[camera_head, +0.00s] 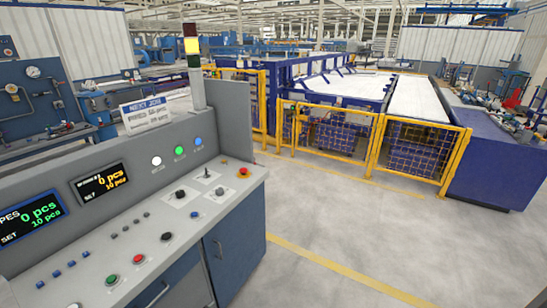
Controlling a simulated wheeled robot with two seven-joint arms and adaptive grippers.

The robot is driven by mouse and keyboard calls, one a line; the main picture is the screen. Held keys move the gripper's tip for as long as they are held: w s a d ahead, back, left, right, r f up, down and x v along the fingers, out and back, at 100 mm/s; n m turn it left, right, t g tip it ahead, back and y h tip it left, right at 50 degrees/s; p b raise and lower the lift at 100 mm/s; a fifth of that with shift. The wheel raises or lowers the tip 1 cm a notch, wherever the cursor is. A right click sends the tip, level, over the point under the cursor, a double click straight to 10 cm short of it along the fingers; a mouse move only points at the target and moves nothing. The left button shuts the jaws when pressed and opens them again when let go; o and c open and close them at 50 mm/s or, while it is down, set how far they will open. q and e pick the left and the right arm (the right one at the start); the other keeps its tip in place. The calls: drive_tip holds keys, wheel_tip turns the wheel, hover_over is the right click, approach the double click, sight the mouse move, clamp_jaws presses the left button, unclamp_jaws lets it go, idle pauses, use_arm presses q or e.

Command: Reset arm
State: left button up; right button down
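Neither of my arms nor grippers shows in the head view. A grey control console (150,205) fills the left side. Its sloped top carries push buttons, among them a green button (112,280), a red button (138,259) and a black knob (166,237). A small joystick (206,172) and a red stop button on a yellow base (244,171) sit near the console's right end.
A signal tower (191,46) with a lit yellow section rises behind the console. A yellow fence (335,133) encloses a blue machine with white beds (345,84). The grey floor between console and fence is clear.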

use_arm(q)
drive_tip(key=s+f+n+g+y+p, duration=0.1)
drive_tip(key=s+f+n+g, duration=0.2)
drive_tip(key=s, duration=1.2)
drive_tip(key=s+a+f+n+g+y+p, duration=0.1)
drive_tip(key=s+f+g, duration=0.3)
drive_tip(key=s+f, duration=0.5)
drive_tip(key=s+a+f+n+g+y+p, duration=0.1)
drive_tip(key=s+f, duration=0.5)
drive_tip(key=s, duration=1.7)
drive_tip(key=n+g+y, duration=0.1)
drive_tip(key=n+g, duration=0.1)
drive_tip(key=n, duration=0.1)
drive_tip(key=shift+f+n+p, duration=0.25)
drive_tip(key=shift+n+p, duration=0.05)
use_arm(e)
drive_tip(key=r, duration=0.1)
drive_tip(key=a+r, duration=0.1)
drive_tip(key=s+r, duration=0.1)
drive_tip(key=shift+a+r, duration=0.35)
drive_tip(key=shift+a, duration=0.05)
use_arm(q)
drive_tip(key=shift+a, duration=0.1)
